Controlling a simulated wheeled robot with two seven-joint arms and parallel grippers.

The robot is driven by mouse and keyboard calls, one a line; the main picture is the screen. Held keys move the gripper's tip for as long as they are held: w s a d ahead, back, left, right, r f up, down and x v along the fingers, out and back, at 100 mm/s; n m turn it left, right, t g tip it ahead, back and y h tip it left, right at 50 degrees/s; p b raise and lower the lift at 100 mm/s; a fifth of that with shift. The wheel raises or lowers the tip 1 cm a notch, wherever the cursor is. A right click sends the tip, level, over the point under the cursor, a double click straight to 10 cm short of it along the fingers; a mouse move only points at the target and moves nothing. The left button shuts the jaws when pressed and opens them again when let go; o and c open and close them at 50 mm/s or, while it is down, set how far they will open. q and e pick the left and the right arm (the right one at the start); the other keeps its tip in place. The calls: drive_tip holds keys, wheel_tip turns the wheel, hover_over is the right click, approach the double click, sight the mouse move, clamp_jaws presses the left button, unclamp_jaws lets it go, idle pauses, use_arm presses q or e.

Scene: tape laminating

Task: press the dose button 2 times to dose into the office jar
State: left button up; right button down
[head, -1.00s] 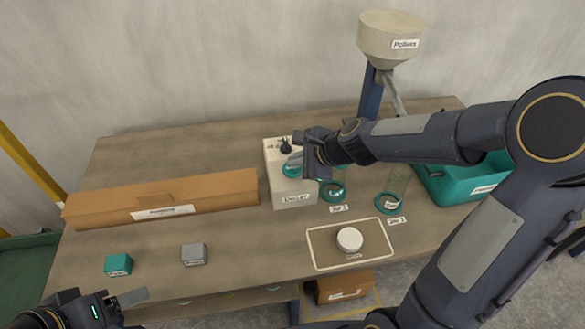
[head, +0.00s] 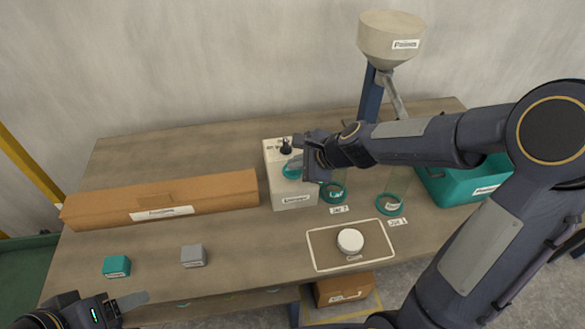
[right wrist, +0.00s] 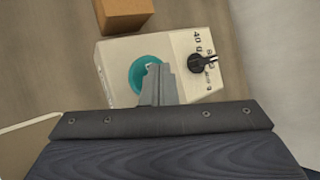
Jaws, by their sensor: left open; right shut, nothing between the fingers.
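The dispenser (head: 291,201) is a white box on the table with a black knob (head: 286,147) and a teal round button (head: 291,168) on its top. In the right wrist view the teal button (right wrist: 139,79) lies beneath my right gripper (right wrist: 157,72), which is shut and empty. Its fingertips overlap the button; whether they touch it I cannot tell. In the head view my right gripper (head: 297,158) is over the box top. Two clear jars with teal rings, one (head: 334,192) and another (head: 390,204), stand right of the box; their labels are too small to read surely. My left gripper (head: 132,301) is open at lower left.
A long cardboard box (head: 230,193) lies at left, with a teal cube (head: 116,266) and a grey cube (head: 193,255) before it. A white round lid (head: 350,240) sits on an outlined mat (head: 321,259). A hopper (head: 389,38) and a teal bin (head: 451,187) are at right.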

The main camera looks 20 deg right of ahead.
sight(297, 171)
drive_tip(key=shift+f, duration=0.25)
drive_tip(key=shift+r, duration=0.1)
drive_tip(key=shift+r+p, duration=0.8)
drive_tip(key=shift+r, duration=0.05)
wheel_tip(297, 171, up, 5)
drive_tip(key=p, duration=0.5)
drive_tip(key=shift+r, duration=0.15)
idle(2.3)
